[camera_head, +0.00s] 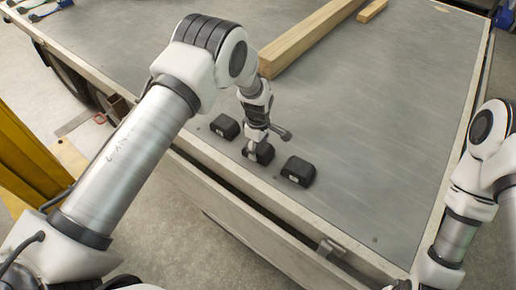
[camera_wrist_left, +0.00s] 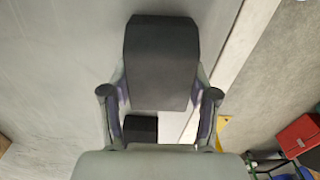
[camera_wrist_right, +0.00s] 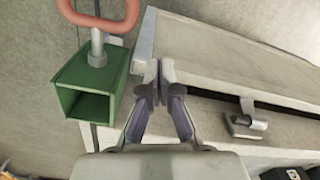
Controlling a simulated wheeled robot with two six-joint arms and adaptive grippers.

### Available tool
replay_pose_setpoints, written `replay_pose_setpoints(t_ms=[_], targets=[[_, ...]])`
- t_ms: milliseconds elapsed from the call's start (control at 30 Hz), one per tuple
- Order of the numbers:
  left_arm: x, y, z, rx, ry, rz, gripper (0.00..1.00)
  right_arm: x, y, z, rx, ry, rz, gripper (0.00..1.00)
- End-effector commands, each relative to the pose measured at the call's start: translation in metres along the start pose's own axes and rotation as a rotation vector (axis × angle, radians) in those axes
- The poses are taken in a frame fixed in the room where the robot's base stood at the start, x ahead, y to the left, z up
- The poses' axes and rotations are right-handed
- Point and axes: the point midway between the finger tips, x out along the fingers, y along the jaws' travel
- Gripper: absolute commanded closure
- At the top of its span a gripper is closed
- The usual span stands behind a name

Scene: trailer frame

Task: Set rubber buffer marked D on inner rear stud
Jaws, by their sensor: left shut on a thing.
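Three black rubber buffers stand in a row near the trailer deck's edge: a left one (camera_head: 225,126), a middle one (camera_head: 264,154) and a right one (camera_head: 298,171). The left and right ones show small pale labels too small to read. My left gripper (camera_head: 254,146) is shut on the middle buffer, at deck level; I cannot tell whether it is lifted. The held buffer (camera_wrist_left: 161,65) fills the space between the fingers in the left wrist view. My right gripper (camera_wrist_right: 159,78) is shut and empty beside the trailer edge. I cannot make out the inner rear stud.
The grey deck (camera_head: 400,110) is broad and mostly bare. Wooden beams (camera_head: 305,40) lie at the back. A small dark spot (camera_head: 375,239) marks the deck near the front right. A green bracket (camera_wrist_right: 90,88) and a latch (camera_wrist_right: 246,122) are near my right gripper.

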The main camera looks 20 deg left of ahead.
Motion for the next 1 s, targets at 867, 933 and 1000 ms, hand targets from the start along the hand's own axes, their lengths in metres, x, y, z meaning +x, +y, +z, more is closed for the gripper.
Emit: replay_pose_setpoints(t_ms=[867, 933, 1000], targets=[[-0.069, 0.001, -0.001, 0.0, 0.0, 0.002, 0.15, 0.016, 0.0, 0.0, 0.0, -0.001, 0.0, 1.0], [-0.073, 0.001, -0.001, 0.0, 0.0, 0.001, 0.15, 0.016, 0.0, 0.0, 0.0, 0.0, 0.0, 1.0], [-0.075, 0.001, -0.001, 0.0, 0.0, 0.0, 0.15, 0.016, 0.0, 0.0, 0.0, 0.0, 0.0, 1.0]])
